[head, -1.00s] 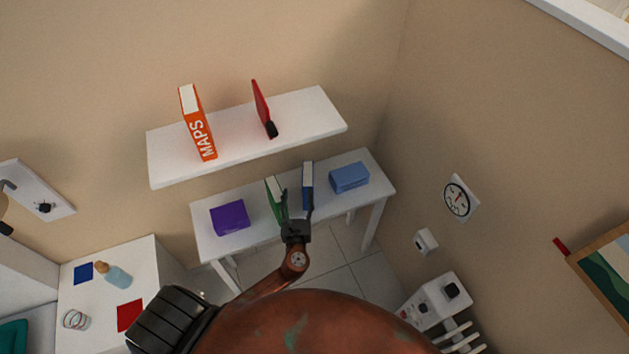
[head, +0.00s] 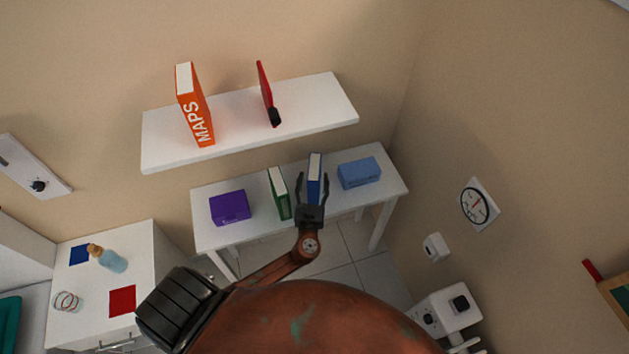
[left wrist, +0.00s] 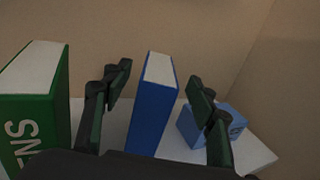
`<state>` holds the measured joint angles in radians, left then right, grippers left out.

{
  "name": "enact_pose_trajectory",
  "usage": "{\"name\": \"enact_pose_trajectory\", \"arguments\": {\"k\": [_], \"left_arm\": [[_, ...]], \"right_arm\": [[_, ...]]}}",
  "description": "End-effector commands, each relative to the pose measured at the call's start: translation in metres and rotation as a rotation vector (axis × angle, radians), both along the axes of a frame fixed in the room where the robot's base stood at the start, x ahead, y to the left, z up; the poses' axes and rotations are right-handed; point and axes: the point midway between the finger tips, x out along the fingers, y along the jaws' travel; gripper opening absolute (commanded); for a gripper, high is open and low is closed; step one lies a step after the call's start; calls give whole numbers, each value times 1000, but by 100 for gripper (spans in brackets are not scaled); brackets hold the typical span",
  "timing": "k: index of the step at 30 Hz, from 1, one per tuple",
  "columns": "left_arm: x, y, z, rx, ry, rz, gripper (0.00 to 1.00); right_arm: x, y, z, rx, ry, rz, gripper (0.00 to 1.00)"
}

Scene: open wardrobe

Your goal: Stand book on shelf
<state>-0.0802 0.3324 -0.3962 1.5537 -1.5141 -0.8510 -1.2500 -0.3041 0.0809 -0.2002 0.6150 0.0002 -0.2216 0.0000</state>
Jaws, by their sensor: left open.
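A blue book (head: 315,172) stands upright on the white table below the shelf. A green book (head: 279,194) stands upright just left of it. My left gripper (head: 313,188) is open, its fingers on either side of the blue book in the head view. In the left wrist view the blue book (left wrist: 153,105) shows between the open fingers, with gaps on both sides; the green book (left wrist: 40,110) is outside the left finger. The white wall shelf (head: 235,128) holds an orange MAPS book (head: 197,105) standing at left and a red bookend (head: 266,92). My right gripper is out of view.
On the white table (head: 240,238) are a purple box (head: 229,207) at left and a light blue box (head: 359,172) at right. A white cabinet (head: 85,292) with a bottle (head: 107,258) stands at lower left. The shelf is clear right of the bookend.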

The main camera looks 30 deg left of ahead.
Motion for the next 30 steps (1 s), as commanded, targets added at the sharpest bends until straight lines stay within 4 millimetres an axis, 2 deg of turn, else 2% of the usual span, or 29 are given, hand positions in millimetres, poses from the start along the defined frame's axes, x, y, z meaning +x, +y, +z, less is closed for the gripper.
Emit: {"name": "enact_pose_trajectory", "arguments": {"k": [6,12,15,22,30], "left_arm": [[22,13,1,4,0,2,53],[47,25,-1,1,0,2,53],[53,28,-1,1,0,1,53],[54,29,-1,1,0,1,53],[54,29,-1,1,0,2,35]], "right_arm": [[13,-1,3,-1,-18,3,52],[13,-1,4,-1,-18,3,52],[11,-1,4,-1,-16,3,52],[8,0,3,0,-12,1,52],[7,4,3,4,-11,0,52]]}}
